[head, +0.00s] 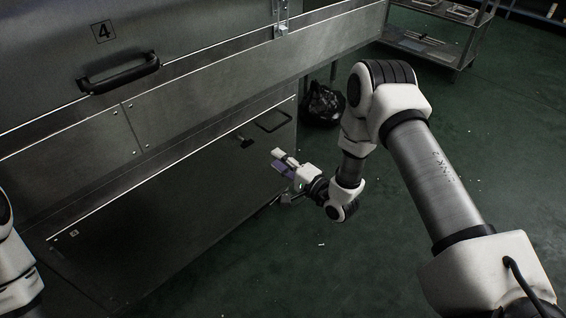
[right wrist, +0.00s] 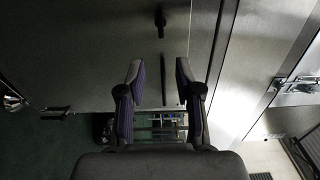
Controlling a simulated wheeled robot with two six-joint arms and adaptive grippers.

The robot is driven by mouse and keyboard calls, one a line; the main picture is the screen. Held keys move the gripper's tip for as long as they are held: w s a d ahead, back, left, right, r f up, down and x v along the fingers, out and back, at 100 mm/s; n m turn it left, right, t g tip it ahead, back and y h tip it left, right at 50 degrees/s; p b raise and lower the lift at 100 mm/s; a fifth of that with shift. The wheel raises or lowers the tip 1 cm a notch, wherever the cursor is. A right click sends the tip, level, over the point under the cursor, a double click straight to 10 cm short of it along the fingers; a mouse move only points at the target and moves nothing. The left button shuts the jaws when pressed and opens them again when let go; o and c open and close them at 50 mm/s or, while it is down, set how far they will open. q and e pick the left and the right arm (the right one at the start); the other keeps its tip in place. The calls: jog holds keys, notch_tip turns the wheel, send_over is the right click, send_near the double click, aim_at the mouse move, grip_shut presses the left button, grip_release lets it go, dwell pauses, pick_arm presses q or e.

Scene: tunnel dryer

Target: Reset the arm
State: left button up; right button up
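My right arm reaches in from the right in the head view. My right gripper (head: 284,166) is beside the right end of the dryer's dark lower panel (head: 170,205), below a thin handle (head: 274,121) and a small black latch (head: 243,140). In the right wrist view my right gripper (right wrist: 159,72) has its two fingers apart with nothing held between them. Behind the gap a dark bar (right wrist: 164,80) and a black knob (right wrist: 160,20) show on the panel. Only a white part of my left arm shows at the left edge of the head view; its gripper is out of view.
The steel dryer (head: 75,140) has a black handle (head: 118,73) under a number 4 label and a metal latch (head: 281,20). A black bag (head: 322,104) lies on the floor behind my right arm. A metal cart (head: 430,45) stands at the back. Green floor is open around my right arm.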

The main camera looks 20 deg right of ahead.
jog(key=shift+v, duration=0.8)
